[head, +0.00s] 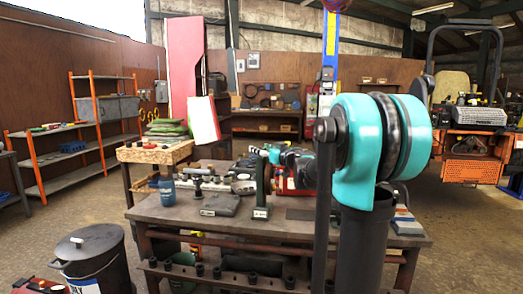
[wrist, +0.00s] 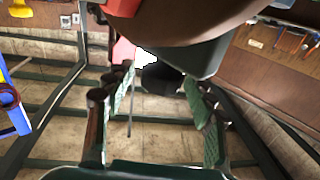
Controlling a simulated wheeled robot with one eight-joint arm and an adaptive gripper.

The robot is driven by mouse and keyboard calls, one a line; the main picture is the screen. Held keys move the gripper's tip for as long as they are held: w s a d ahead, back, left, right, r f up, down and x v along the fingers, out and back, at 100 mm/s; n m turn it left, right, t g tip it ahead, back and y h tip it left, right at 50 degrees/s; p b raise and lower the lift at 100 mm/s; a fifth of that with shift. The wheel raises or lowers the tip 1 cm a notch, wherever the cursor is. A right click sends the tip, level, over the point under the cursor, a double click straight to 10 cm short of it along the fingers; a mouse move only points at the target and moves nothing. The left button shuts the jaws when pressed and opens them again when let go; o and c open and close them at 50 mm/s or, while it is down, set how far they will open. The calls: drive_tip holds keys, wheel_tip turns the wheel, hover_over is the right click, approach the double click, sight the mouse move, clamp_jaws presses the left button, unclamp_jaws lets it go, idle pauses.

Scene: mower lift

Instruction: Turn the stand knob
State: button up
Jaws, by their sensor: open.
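A dark green upright stand (head: 262,187) with a small labelled base is on the workbench (head: 210,214) in the head view. The far end of my teal arm is close to the stand's top there, too small to make out the fingers. In the wrist view my gripper (wrist: 158,112) is open, its two green-padded fingers wide apart. A dark rounded part (wrist: 160,78), perhaps the stand knob, shows beyond and between the fingers. I cannot tell whether anything touches it. A large brown-red rounded body with a dark underside fills the top of the wrist view, very close.
The bench holds a grey block (head: 220,205), a blue container (head: 167,191) and several small parts. A wooden-topped cart (head: 155,151) is at its left. A black bin (head: 95,262) stands front left. An orange machine (head: 470,155) is at right. Floor left of the bench is fairly clear.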

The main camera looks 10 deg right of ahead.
drive_tip(key=shift+c, duration=0.3)
drive_tip(key=c, duration=1.1)
